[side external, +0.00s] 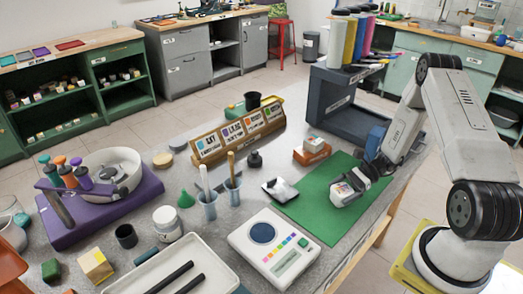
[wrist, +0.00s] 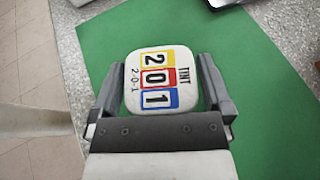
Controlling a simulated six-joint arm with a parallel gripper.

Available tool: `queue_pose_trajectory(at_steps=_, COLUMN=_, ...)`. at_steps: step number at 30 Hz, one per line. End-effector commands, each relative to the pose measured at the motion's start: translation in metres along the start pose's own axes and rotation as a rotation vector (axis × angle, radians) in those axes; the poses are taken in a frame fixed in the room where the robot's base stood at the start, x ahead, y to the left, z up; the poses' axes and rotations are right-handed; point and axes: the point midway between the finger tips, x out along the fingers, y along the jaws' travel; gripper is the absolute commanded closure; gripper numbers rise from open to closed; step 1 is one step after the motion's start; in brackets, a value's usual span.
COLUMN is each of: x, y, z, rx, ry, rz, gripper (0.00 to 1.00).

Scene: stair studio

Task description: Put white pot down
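The white pot (wrist: 160,82) has a label with TINT and the digits 2, 0 and 1 on yellow, red and blue patches. My gripper (wrist: 162,84) has one finger on each side of the pot, and both fingertips appear to touch it. In the side view, my gripper (side external: 352,186) and the pot (side external: 341,194) are over the green mat (side external: 316,212), near its middle. My gripper partly hides the pot there. I cannot tell whether the pot's underside touches the mat.
A small dark tray with white material (side external: 280,190) lies at the mat's left edge. A white colour device (side external: 273,248) stands in front. Bare mat lies around the pot.

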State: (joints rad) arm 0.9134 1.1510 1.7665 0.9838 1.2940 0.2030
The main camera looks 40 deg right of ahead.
Motion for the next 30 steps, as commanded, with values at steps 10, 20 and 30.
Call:
queue_pose_trajectory(at_steps=10, x=-0.009, y=0.0, z=0.003, rx=-0.001, ry=0.0, rz=-0.001, gripper=0.0)
queue_pose_trajectory(at_steps=20, x=-0.051, y=0.0, z=0.003, rx=0.0, ry=0.0, rz=-0.003, gripper=0.0)
queue_pose_trajectory(at_steps=30, x=-0.076, y=0.0, z=0.003, rx=0.001, ry=0.0, rz=-0.001, gripper=0.0)
